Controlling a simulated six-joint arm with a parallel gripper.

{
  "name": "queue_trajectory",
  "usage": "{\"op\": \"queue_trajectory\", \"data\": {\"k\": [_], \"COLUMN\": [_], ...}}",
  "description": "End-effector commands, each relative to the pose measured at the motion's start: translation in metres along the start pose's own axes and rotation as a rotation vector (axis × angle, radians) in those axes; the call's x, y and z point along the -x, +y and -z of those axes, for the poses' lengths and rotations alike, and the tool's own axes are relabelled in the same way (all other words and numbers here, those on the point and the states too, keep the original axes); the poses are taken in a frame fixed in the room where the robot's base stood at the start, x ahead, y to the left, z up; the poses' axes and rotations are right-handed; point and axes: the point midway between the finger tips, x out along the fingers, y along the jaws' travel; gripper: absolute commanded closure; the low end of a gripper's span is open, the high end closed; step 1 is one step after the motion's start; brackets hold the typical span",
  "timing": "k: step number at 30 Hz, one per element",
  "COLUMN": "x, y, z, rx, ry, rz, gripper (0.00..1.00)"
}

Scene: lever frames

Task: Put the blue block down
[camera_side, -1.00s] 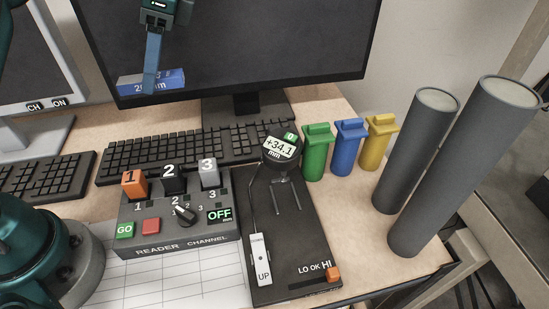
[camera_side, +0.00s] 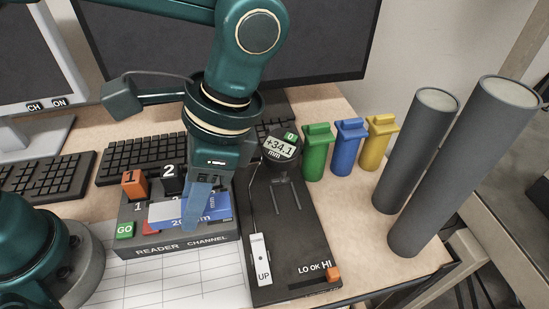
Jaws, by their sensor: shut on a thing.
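The blue block (camera_side: 219,206), with a pale left part and white "20 mm" lettering, is held in front of the reader channel box (camera_side: 180,249). My gripper (camera_side: 197,228) points down with its blue-grey finger across the block and is shut on it. The block covers the box's dial, its display and part of its buttons in this view. I cannot tell how high the block is above the box or paper.
The gauge stand (camera_side: 305,242) with a round "+34.1 mm" gauge (camera_side: 280,148) stands right of the box. Green (camera_side: 317,155), blue (camera_side: 348,150) and yellow (camera_side: 379,142) handled pieces stand behind it. Two grey cylinders (camera_side: 420,150) (camera_side: 465,165) stand at right. Lined paper (camera_side: 150,285) lies in front.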

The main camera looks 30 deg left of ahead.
Motion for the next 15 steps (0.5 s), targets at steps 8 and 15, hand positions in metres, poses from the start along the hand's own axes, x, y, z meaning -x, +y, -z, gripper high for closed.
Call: {"op": "queue_trajectory", "data": {"k": [8,15], "x": [-0.020,-0.037], "y": [0.044,0.050], "z": [0.025,0.034], "rx": [-0.002,0.002], "ry": [-0.001,-0.004], "rz": [0.000,0.000], "gripper": [1.00,1.00]}}
